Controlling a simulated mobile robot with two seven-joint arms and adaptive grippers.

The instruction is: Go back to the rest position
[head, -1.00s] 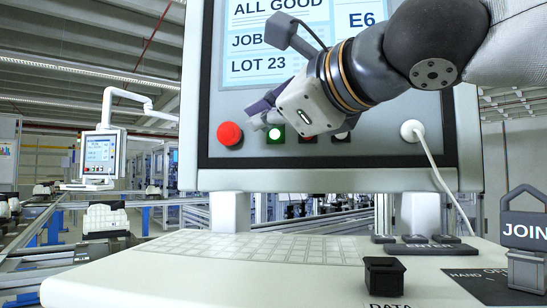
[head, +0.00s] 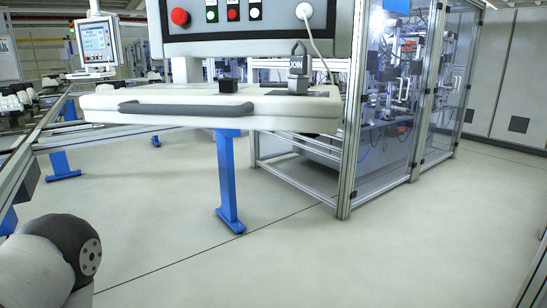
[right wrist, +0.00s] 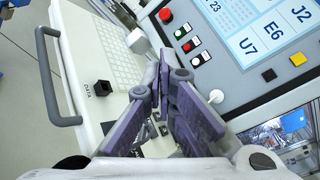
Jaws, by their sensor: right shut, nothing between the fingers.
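My right gripper (right wrist: 164,68) shows in the right wrist view with its purple fingers drawn together and nothing between them. It is in front of the operator console, whose screen panel (right wrist: 240,80) fills the right of that view and whose keyboard shelf (right wrist: 100,45) lies to the left. The gap between fingers and panel is hard to judge. In the head view no gripper shows; part of my arm is at the lower left. The console shelf (head: 105,103) stands ahead there, with the red button (head: 180,16) above it. My left gripper is not in view.
A small black box (head: 227,85) and a dark block with a handle (head: 298,72) are on the shelf. A grey bar (head: 185,108) runs along its front edge. A glazed machine frame (head: 345,150) stands right of the console. The floor (head: 330,255) in front is clear.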

